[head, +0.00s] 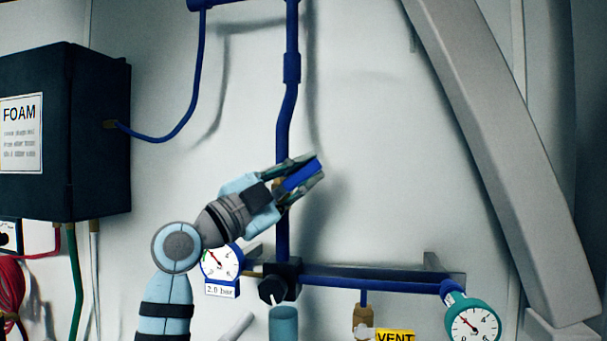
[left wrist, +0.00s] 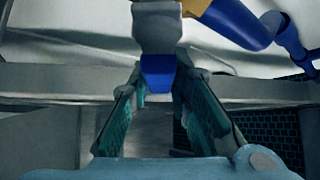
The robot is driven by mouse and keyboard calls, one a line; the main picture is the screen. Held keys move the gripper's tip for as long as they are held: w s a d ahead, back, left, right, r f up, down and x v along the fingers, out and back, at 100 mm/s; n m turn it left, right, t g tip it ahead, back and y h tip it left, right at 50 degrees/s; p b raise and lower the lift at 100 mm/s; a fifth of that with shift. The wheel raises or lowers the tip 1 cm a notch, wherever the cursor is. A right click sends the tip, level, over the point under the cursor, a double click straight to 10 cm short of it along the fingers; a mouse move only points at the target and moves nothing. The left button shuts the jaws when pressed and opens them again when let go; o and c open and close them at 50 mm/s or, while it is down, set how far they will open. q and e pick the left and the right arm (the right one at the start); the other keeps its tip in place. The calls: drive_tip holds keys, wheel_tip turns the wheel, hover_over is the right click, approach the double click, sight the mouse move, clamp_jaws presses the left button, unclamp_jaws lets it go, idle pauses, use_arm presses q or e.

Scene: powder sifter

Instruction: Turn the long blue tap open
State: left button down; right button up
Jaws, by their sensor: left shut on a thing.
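The long blue tap handle (head: 301,176) is a bar on the vertical blue pipe, slanting up to the right in the head view. My left gripper (head: 313,170) is shut on this handle, with a dark green finger on each side of it. In the left wrist view, the blue end of the handle (left wrist: 158,72) shows between the fingers of my left gripper (left wrist: 160,92). The tap body is mostly hidden behind the gripper. My right gripper is in neither view.
The blue pipe (head: 285,120) runs up the pale wall. A 2.0 bar gauge (head: 221,263), a black block (head: 282,279) and a teal gauge (head: 472,322) sit below. A yellow VENT label (head: 395,336) is lower right. A dark FOAM box (head: 100,140) is left; a grey beam (head: 500,160) is right.

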use_arm(q)
drive_tip(key=c, duration=1.5)
unclamp_jaws()
drive_tip(key=shift+w, duration=0.1)
drive_tip(key=shift+w+f, duration=0.15)
drive_tip(key=shift+w, duration=0.05)
drive_tip(key=v, duration=1.2)
drive_tip(key=shift+a, duration=0.15)
